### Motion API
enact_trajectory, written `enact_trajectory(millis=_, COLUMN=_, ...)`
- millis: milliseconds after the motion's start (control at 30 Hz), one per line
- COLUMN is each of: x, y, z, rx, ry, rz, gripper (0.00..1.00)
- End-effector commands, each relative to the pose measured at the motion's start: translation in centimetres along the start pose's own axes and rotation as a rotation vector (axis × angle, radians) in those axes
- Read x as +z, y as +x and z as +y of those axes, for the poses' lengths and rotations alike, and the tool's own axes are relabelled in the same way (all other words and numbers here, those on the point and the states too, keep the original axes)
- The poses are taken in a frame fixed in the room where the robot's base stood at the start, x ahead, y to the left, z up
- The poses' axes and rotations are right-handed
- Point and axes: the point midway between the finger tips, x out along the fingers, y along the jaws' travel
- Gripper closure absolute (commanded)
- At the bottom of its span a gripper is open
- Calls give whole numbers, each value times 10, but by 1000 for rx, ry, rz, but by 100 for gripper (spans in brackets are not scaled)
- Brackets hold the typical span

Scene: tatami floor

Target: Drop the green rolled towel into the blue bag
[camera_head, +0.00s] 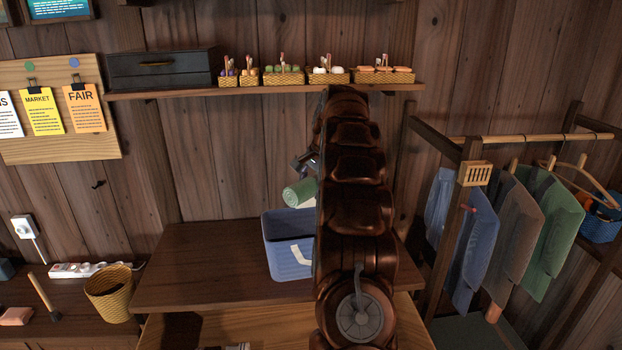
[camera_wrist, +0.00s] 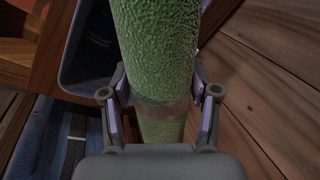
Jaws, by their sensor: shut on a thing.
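The green rolled towel (camera_head: 300,193) is in the air above the blue bag in the head view. In the wrist view the towel (camera_wrist: 155,45) runs between the fingers, with a brownish band around it. My gripper (camera_wrist: 158,108) is shut on the towel; in the head view the gripper (camera_head: 306,163) is partly hidden by my arm. The blue bag (camera_head: 283,262) stands open on the dark wooden table, with a pale strip on its front. Its right part is hidden behind my arm. The bag's rim (camera_wrist: 68,75) also shows beside the towel in the wrist view.
The dark wooden table (camera_head: 200,265) is bare left of the bag. A wall shelf (camera_head: 180,93) above holds a dark drawer box and several small baskets. A clothes rack (camera_head: 468,150) stands at right. A woven basket (camera_head: 110,297) stands at lower left.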

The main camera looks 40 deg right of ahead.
Motion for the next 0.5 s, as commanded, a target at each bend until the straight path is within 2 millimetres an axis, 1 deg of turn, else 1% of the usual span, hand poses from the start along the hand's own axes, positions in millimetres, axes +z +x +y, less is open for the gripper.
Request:
enact_trajectory(millis=133, x=0, y=9, z=4, rx=2, ry=1, rz=-2, gripper=77)
enact_trajectory(millis=400, x=1, y=11, z=4, rx=2, ry=-1, rz=-1, gripper=77)
enact_trajectory(millis=433, x=1, y=11, z=4, rx=2, ry=-1, rz=-1, gripper=39)
enact_trajectory(millis=500, x=1, y=11, z=4, rx=2, ry=-1, rz=-1, gripper=31)
